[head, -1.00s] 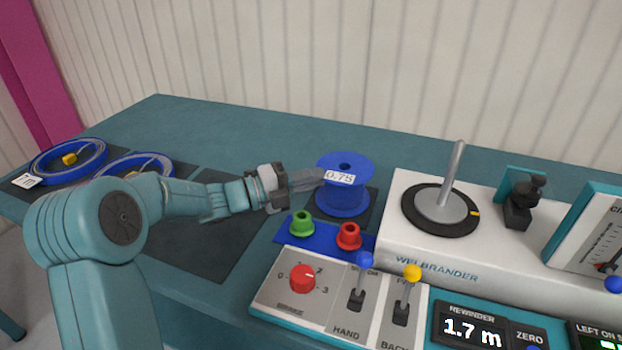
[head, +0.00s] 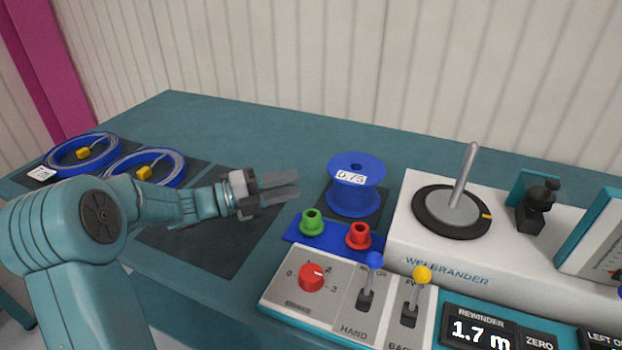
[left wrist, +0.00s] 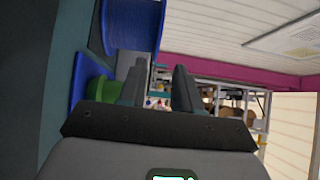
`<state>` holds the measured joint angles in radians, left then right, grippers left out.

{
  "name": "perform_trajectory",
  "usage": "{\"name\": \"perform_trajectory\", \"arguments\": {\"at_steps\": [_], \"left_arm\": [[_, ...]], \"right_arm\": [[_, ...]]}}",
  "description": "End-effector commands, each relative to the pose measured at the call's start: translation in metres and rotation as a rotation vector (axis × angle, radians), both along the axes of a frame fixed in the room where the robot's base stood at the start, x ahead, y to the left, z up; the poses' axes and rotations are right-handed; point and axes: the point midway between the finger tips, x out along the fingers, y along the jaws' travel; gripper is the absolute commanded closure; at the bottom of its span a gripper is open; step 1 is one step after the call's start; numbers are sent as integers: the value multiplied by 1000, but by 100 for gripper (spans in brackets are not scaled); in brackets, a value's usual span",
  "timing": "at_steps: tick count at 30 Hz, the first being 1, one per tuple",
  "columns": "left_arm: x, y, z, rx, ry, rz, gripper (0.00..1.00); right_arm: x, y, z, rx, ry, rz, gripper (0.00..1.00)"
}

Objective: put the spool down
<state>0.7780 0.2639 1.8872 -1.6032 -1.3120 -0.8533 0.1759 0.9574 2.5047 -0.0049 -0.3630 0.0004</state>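The blue spool (head: 354,190) with a white "0.75" label stands upright on a dark square mat (head: 325,205) on the teal bench, left of the rewinder. My left gripper (head: 298,187) is to the left of the spool, apart from it, with its fingers pointing toward it. In the left wrist view its two fingers (left wrist: 158,88) stand apart with nothing between them. The spool also shows in that view at the upper left (left wrist: 132,25). My right gripper is not in view.
Green (head: 312,222) and red (head: 358,235) flanged pieces stand on a blue plate in front of the spool. The white rewinder (head: 400,235) with its upright spindle (head: 464,175) is at right. Levers and a red knob (head: 311,278) are nearer. Two blue cable rings (head: 82,153) lie at left.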

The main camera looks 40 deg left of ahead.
Motion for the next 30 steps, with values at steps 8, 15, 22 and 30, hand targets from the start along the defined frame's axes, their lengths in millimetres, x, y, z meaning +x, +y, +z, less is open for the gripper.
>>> {"name": "perform_trajectory", "arguments": {"at_steps": [8,15,22,30], "left_arm": [[-31,22,-1,-1,1,0,67],[-34,23,-1,-2,1,-1,67],[-33,23,-1,-1,1,-1,67],[-33,23,-1,-1,1,-1,67]], "right_arm": [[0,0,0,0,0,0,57],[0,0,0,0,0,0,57],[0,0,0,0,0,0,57],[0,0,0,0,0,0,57]]}}
